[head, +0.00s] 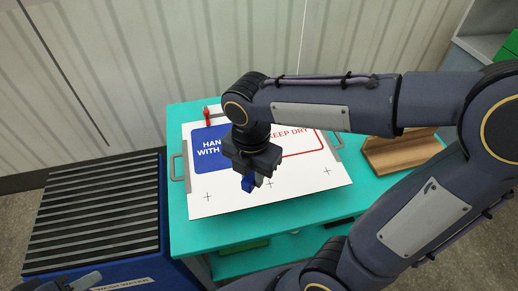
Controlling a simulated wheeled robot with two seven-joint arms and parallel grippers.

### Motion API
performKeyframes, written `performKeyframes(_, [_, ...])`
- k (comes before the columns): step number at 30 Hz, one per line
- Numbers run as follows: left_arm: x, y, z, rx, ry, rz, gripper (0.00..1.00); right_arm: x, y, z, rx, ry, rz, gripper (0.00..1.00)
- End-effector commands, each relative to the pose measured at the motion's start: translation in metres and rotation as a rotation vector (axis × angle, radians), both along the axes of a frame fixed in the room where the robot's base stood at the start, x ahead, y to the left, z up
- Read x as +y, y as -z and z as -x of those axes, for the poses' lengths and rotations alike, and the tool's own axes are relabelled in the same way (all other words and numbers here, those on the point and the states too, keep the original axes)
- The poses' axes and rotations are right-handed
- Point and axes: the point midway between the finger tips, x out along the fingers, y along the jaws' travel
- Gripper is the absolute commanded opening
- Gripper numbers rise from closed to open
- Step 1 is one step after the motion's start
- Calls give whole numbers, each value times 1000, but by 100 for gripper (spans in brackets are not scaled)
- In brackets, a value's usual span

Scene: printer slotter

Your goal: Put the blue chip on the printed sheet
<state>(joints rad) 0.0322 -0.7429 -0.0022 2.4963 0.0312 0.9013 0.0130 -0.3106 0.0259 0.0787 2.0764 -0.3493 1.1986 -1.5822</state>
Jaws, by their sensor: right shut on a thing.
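The printed sheet (225,205) is white, with a blue block reading "HAN... WITH" and a red-outlined box reading "KEEP DRY". It lies on the teal table (197,236) and has small cross marks near its front edge. My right gripper (250,180) is over the middle of the sheet, pointing down. It is shut on the small blue chip (248,184), which shows just below the fingers. I cannot tell whether the chip touches the sheet. My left gripper (85,282) shows only in part at the bottom left corner, and its jaws are not clear.
A blue bin with a black ribbed top (95,215) stands left of the table. A red-handled clamp (207,117) is at the sheet's back left. A wooden block (400,155) sits on the table's right side, partly behind my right arm. A corrugated wall is behind.

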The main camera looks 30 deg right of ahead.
Motion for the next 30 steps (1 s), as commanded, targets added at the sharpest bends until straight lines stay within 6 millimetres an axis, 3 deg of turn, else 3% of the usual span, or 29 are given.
performKeyframes(8, [0, -10, 0, 0, 0, 0, 41, -49, 30, -50, 5, 10, 1, 0])
performKeyframes(13, [0, -10, 0, 0, 0, 0, 41, -67, 63, -69, 5, 6, 1, 0])
performKeyframes(24, [0, -12, 0, 0, 0, 0, 41, -84, 98, -86, 6, 5, 1, 0])
performKeyframes(30, [0, -11, 0, 0, 0, 0, 41, -83, 121, -86, 1, 5, 1, 0])
